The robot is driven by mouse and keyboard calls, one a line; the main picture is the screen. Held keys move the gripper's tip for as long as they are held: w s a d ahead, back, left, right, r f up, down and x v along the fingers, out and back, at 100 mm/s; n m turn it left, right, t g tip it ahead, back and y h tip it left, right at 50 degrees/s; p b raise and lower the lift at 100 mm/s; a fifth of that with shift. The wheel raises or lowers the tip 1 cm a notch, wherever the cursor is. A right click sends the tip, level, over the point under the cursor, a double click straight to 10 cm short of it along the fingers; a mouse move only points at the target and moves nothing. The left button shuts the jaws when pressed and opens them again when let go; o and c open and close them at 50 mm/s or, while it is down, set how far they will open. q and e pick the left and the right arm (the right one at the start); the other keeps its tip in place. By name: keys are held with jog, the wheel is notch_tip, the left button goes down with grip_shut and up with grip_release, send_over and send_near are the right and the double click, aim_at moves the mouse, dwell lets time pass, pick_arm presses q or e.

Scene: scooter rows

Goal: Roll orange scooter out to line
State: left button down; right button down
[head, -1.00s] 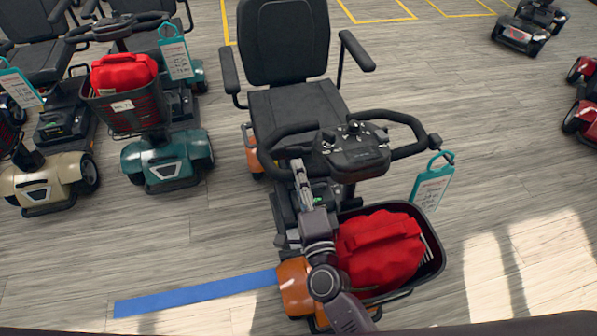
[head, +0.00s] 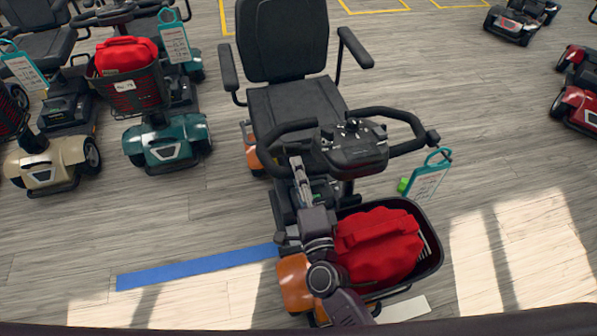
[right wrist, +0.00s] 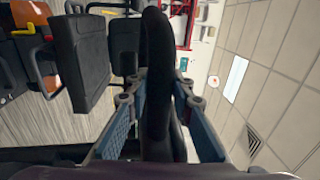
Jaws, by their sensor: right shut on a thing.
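The orange scooter (head: 296,279) stands in front of me, with a black seat, black handlebar and a front basket (head: 440,262) holding a red bag (head: 377,245). A blue line (head: 195,268) on the floor runs up to its left side; the scooter hides where it goes from there. My right gripper (head: 298,165) is at the handlebar's left grip. In the right wrist view, its two blue-grey fingers (right wrist: 157,100) are shut around the black grip (right wrist: 156,60). My left gripper is not in view.
A teal scooter (head: 168,142) and a beige scooter (head: 48,165) stand at the left. Red scooters (head: 578,105) are at the right edge. A white strip (head: 405,308) lies by the basket's front. A teal-edged tag (head: 428,180) hangs from the handlebar.

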jog(key=c, duration=1.7)
grip_release()
jog(key=shift+w, duration=0.1)
jog(key=v, duration=1.2)
